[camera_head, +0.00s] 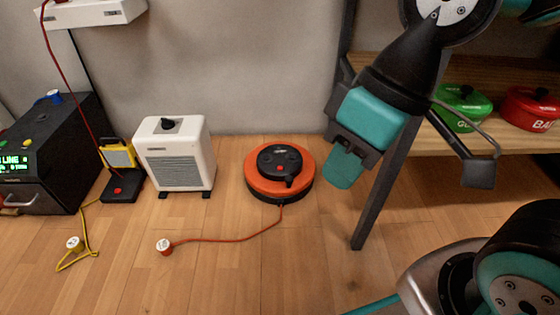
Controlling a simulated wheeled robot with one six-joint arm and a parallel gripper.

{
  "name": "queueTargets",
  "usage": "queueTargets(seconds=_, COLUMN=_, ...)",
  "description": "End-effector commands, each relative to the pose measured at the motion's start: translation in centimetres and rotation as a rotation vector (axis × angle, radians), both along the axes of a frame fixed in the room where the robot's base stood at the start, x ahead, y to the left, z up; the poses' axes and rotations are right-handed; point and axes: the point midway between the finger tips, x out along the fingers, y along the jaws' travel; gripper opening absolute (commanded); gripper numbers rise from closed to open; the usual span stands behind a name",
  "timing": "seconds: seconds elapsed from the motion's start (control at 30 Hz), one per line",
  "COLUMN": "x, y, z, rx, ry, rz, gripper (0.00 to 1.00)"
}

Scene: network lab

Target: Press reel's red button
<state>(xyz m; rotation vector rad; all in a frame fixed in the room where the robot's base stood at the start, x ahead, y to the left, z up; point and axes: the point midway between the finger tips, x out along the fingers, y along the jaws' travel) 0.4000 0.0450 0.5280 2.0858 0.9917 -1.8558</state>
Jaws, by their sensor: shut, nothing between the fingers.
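The cable reel (257,184) lies flat on the wooden floor near the wall, in the middle of the view. It is an orange disc with a black raised hub. A small red button (281,167) shows on top of the hub. A red cord runs from the reel's front to a red-and-white plug (165,246) on the floor. My gripper (343,168) is to the right of the reel in the picture, with its teal fingers shut and empty, pointing down. It is apart from the reel and covers no part of it.
A white heater (176,160) stands left of the reel. Farther left are a black pedal box (122,185), a yellow lamp (118,154) and a dark machine (55,150). A shelf (500,75) with green (463,105) and red (530,108) pots is at right. Floor in front is mostly clear.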

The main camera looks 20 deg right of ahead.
Motion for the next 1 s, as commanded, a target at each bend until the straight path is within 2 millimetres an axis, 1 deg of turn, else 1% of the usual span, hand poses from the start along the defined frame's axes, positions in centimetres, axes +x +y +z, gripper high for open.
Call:
queueTargets(seconds=0.03, x=0.0, y=0.0, z=3.4, rx=0.001, ry=-0.001, rz=0.000, gripper=0.00)
queueTargets(seconds=0.17, x=0.0, y=0.0, z=8.6, rx=0.001, ry=-0.001, rz=0.000, gripper=0.00)
queueTargets(seconds=0.2, x=0.0, y=0.0, z=10.3, rx=0.001, ry=-0.001, rz=0.000, gripper=0.00)
queueTargets(seconds=0.27, x=0.0, y=0.0, z=12.8, rx=0.001, ry=-0.001, rz=0.000, gripper=0.00)
queueTargets(seconds=0.3, x=0.0, y=0.0, z=14.3, rx=0.001, ry=-0.001, rz=0.001, gripper=0.00)
queueTargets(seconds=0.4, x=0.0, y=0.0, z=17.4, rx=0.001, ry=-0.001, rz=0.000, gripper=0.00)
queueTargets(seconds=0.43, x=0.0, y=0.0, z=18.0, rx=0.001, ry=-0.001, rz=0.000, gripper=0.00)
queueTargets(seconds=0.5, x=0.0, y=0.0, z=19.0, rx=0.001, ry=-0.001, rz=0.000, gripper=0.00)
queueTargets(seconds=0.57, x=0.0, y=0.0, z=19.4, rx=0.001, ry=-0.001, rz=0.000, gripper=0.00)
queueTargets(seconds=0.77, x=0.0, y=0.0, z=18.9, rx=0.000, ry=0.000, rz=0.000, gripper=0.00)
queueTargets(seconds=1.0, x=0.0, y=0.0, z=18.9, rx=0.000, ry=0.000, rz=0.000, gripper=0.00)
